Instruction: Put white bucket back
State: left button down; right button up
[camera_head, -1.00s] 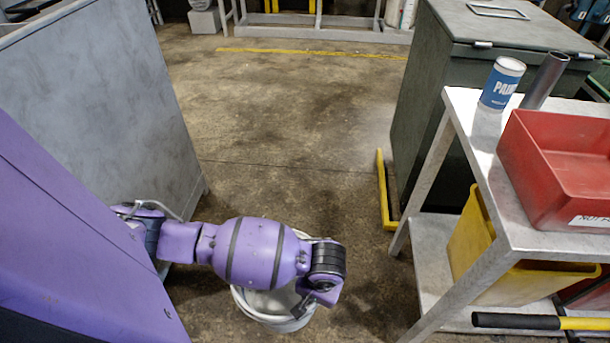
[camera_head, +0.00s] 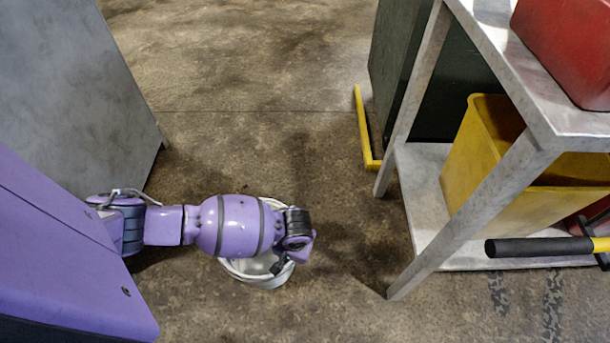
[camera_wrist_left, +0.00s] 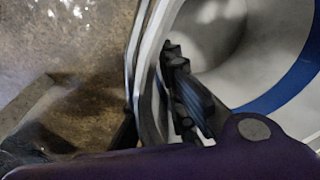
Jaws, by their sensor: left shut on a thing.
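The white bucket (camera_head: 262,273) is below my left arm in the head view, partly hidden by the arm. The wrist view shows its white inside with a blue band (camera_wrist_left: 285,88) and its rim close up. My left gripper (camera_head: 285,264) is at the bucket's right side in the head view. In the wrist view my left gripper (camera_wrist_left: 160,100) is shut on the bucket's rim, with a dark ridged finger on the inner side. I cannot tell whether the bucket touches the floor. My right gripper is not in view.
A metal shelf cart (camera_head: 468,125) stands at the right with a red bin (camera_head: 570,50) on top and a yellow bin (camera_head: 490,165) below. A black-and-yellow handle (camera_head: 540,248) sticks out in front. A grey cabinet (camera_head: 75,80) stands at the left. The floor between is clear.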

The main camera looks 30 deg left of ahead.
pick_arm(q)
jog(key=w+f+b, duration=0.5)
jog(key=f, duration=0.4)
jog(key=shift+w+d+f+b, duration=0.25)
jog(key=shift+d+b, duration=0.1)
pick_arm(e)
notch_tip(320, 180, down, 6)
pick_arm(q)
jog(key=c, duration=1.8)
grip_release()
jog(key=shift+c, duration=0.2)
notch_tip(320, 180, up, 12)
jog(key=d+p, duration=0.1)
jog(key=p, duration=0.5)
jog(key=shift+s+d, duration=0.15)
jog(key=shift+s, duration=0.25)
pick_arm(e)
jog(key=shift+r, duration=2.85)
pick_arm(q)
jog(key=shift+r, duration=0.1)
